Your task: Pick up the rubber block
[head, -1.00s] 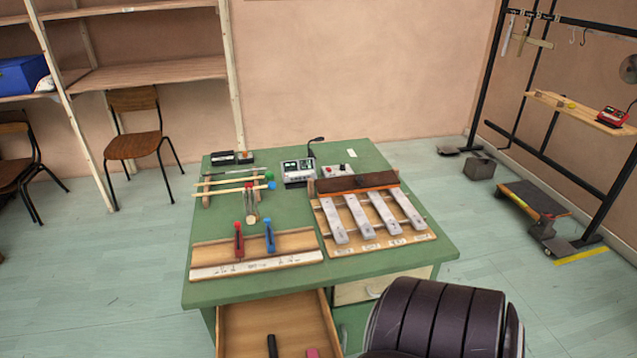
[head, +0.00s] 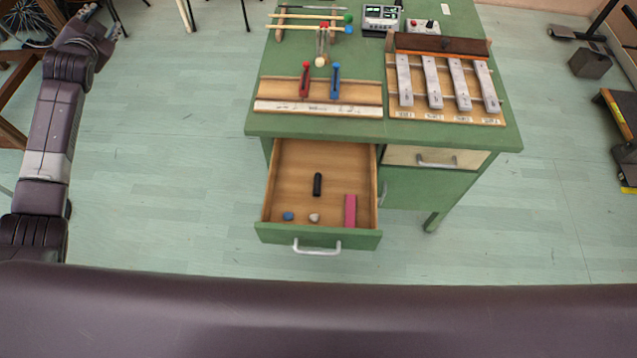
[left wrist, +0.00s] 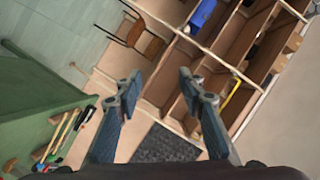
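A pink rectangular block (head: 350,210) lies in the open drawer (head: 272,205) of the green desk, by its right wall; it looks most like the rubber block. My left gripper (head: 105,25) is at the far upper left of the head view, well away from the drawer. In the left wrist view its two fingers (left wrist: 160,82) are spread apart with nothing between them. My right gripper is in neither view.
The drawer also holds a black cylinder (head: 318,184), a blue lump (head: 288,216) and a pale lump (head: 314,218). Metal bars (head: 434,82) and a wooden rack (head: 345,92) stand on the desktop (head: 270,125). The floor left of the desk is clear.

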